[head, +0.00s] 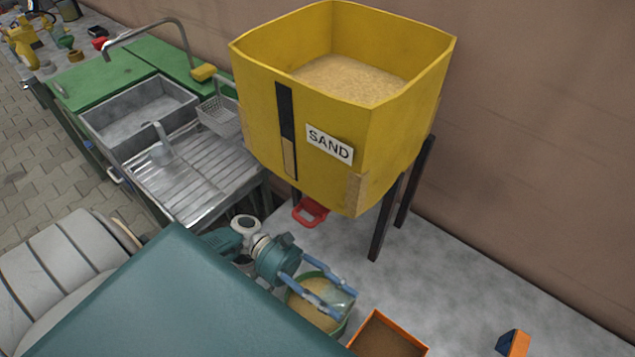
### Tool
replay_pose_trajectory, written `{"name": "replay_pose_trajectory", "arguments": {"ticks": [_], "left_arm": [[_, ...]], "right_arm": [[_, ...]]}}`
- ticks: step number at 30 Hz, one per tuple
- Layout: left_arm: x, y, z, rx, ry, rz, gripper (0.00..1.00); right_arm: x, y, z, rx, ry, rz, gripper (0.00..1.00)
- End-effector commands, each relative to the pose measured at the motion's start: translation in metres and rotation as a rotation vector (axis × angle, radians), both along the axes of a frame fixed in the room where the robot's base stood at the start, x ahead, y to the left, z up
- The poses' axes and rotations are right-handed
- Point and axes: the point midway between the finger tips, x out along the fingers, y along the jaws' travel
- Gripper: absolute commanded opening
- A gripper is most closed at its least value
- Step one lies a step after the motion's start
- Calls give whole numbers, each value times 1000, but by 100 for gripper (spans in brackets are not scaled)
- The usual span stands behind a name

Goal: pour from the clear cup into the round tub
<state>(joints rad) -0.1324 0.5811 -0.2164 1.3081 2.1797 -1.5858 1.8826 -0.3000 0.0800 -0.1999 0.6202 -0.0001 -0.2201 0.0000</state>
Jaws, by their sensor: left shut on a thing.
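The round tub (292,309) has a green rim and sandy-coloured contents. It stands on the grey surface at the lower middle of the head view, partly covered by my left gripper and the cup. My left gripper (344,304) has its two blue fingers around the clear cup (339,299) and is shut on it. The cup appears over the right part of the tub; its exact height and tilt, and what is in it, are hard to tell. My right gripper is not in view.
A yellow sand hopper (262,125) on dark legs stands behind, with a red handle (309,212) below. An orange box (414,347) is right of the tub; a blue-and-orange object (513,343) lies farther right. A metal sink (140,112) is at left. Grey surface between is clear.

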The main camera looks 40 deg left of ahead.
Motion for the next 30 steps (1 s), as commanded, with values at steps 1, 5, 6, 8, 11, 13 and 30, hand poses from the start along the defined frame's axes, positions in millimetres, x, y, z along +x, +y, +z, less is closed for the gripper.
{"name": "replay_pose_trajectory", "arguments": {"ticks": [1,5,6,8,11,13,30], "left_arm": [[0,0,1,-8,0,1,22],[0,1,3,-25,1,0,22],[0,1,3,-30,1,0,22],[0,1,4,-37,1,1,22],[0,2,6,-52,1,1,22],[0,2,8,-62,2,0,22],[1,4,17,-138,5,0,22]], "right_arm": [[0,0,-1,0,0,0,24],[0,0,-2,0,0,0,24],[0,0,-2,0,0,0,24],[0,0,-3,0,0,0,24],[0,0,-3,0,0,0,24],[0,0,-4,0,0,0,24],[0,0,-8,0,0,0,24]]}}
